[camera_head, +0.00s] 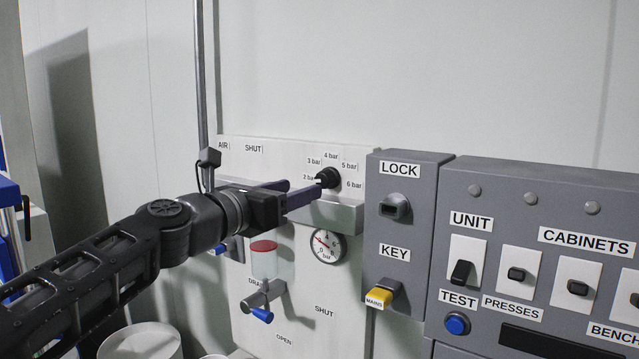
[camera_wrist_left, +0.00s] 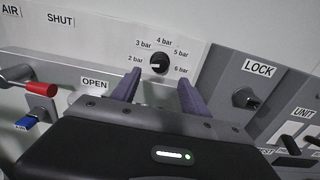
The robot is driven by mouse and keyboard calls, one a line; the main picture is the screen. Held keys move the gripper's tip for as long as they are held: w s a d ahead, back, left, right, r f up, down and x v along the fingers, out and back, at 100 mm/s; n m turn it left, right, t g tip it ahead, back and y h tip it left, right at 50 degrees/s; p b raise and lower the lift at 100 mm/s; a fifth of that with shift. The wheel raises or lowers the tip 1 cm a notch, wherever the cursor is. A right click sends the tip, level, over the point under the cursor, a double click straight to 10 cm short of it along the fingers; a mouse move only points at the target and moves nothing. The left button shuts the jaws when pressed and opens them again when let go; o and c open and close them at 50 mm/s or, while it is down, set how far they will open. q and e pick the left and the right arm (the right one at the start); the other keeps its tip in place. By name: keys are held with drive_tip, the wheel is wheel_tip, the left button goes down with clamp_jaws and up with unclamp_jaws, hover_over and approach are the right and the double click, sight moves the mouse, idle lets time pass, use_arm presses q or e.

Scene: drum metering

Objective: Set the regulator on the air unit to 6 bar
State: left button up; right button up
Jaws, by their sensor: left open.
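The regulator is a round black knob (camera_head: 328,177) on the pale air unit panel (camera_head: 240,300), with printed marks from 2 bar to 6 bar around it. In the left wrist view the knob (camera_wrist_left: 158,63) shows a small white mark on its left side, toward 2 bar. My left gripper (camera_head: 304,187) is open just in front of the knob. In the left wrist view its two purple fingers (camera_wrist_left: 158,86) stand apart, with the knob between and beyond their tips; I see no contact. A round pressure gauge (camera_head: 325,246) with a red needle sits below; its exact reading is too small to tell.
A grey box with LOCK (camera_head: 400,170) and a yellow MAINS key (camera_head: 380,296) stands right of the knob. The switch cabinet (camera_head: 520,220) is further right. A drain valve with a blue handle (camera_head: 262,315) is below my arm. A red lever (camera_wrist_left: 30,75) shows left.

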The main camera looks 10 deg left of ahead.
sight(321, 182)
use_arm(q)
drive_tip(key=p+x, duration=0.1)
drive_tip(key=x, duration=0.6)
drive_tip(key=shift+w, duration=0.4)
clamp_jaws()
idle(0.3)
